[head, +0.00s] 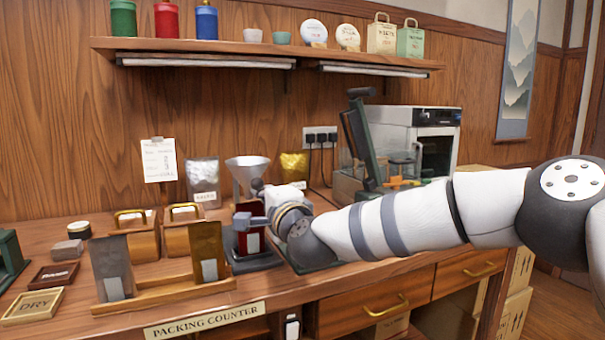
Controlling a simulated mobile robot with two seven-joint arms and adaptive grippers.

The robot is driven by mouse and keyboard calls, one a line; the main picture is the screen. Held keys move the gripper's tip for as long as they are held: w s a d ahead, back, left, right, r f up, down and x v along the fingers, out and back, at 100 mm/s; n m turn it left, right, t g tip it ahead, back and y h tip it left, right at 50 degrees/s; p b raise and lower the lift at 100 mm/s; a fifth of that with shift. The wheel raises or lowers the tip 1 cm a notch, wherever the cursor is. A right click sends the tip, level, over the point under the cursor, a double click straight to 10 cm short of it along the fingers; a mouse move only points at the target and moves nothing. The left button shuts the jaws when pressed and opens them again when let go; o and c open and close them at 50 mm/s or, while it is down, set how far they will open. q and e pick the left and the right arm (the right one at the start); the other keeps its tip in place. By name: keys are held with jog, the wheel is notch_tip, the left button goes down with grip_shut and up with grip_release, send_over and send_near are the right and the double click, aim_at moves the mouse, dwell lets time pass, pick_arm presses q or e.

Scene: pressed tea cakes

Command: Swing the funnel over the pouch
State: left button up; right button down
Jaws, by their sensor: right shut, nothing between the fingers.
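The metal funnel (247,170) stands upright at the middle of the counter, its wide mouth facing up. A dark red pouch (253,240) with a white label stands below it on a dark base. I cannot tell whether the spout is directly over the pouch. My right gripper (258,190) is shut and empty beside the funnel's lower part, just above the pouch; its hand and wrist hide part of the funnel's support. Whether it touches the funnel is unclear. My left gripper is out of view.
A wooden rack (170,294) with a dark and a bronze pouch stands in front to the left. Silver (203,180) and gold (294,164) pouches stand behind. A dark green upright device (362,145) and a grey oven-like machine (437,140) stand right, behind my arm.

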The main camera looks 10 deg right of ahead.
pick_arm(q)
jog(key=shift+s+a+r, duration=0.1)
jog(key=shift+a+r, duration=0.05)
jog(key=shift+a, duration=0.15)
pick_arm(e)
jog(key=shift+s+a, duration=0.25)
jog(key=shift+a, duration=0.45)
